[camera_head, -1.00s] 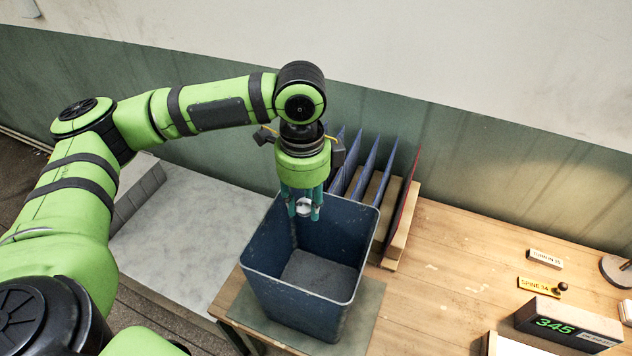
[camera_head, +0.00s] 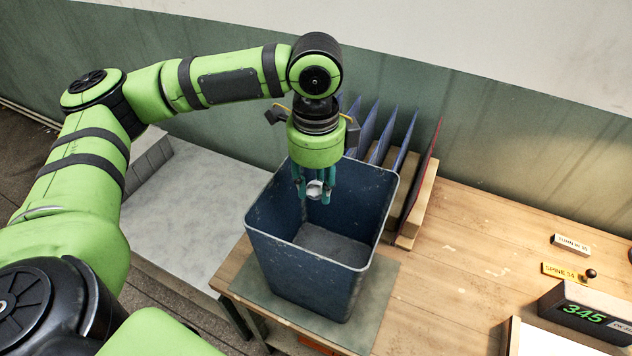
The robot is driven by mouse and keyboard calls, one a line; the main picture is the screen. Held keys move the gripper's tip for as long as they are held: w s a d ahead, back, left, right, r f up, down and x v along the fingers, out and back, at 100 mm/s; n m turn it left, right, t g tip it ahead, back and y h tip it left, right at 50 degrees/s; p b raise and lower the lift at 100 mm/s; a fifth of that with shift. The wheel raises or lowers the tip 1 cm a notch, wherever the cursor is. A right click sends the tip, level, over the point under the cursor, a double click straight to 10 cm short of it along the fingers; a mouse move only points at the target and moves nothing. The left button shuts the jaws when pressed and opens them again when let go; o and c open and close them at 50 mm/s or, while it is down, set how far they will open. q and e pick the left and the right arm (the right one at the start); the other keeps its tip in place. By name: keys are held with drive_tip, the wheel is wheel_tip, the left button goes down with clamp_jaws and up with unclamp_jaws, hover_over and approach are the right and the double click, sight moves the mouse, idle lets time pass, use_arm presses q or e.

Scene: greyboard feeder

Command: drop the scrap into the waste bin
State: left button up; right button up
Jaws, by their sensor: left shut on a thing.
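My left gripper (camera_head: 315,190) points down over the far part of the dark blue waste bin (camera_head: 300,270). Its teal fingers are shut on a small pale scrap (camera_head: 314,189). The scrap is at about the height of the bin's rim or a little inside; I cannot tell its exact depth. The bin stands upright and open on a dark mat at the table's left end. Its grey floor shows and looks empty. My right gripper is not in view.
A wooden rack (camera_head: 424,193) with several blue dividers and a red one stands behind the bin's right side. A display reading 345 (camera_head: 584,314) and small label blocks (camera_head: 566,272) lie at the right. A pale grey surface (camera_head: 205,205) lies to the left. The middle tabletop is clear.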

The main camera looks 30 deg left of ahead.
sight(316, 183)
use_arm(q)
drive_tip(key=o, duration=0.8)
drive_tip(key=shift+c, duration=0.2)
wheel_tip(316, 183, up, 12)
idle(0.3)
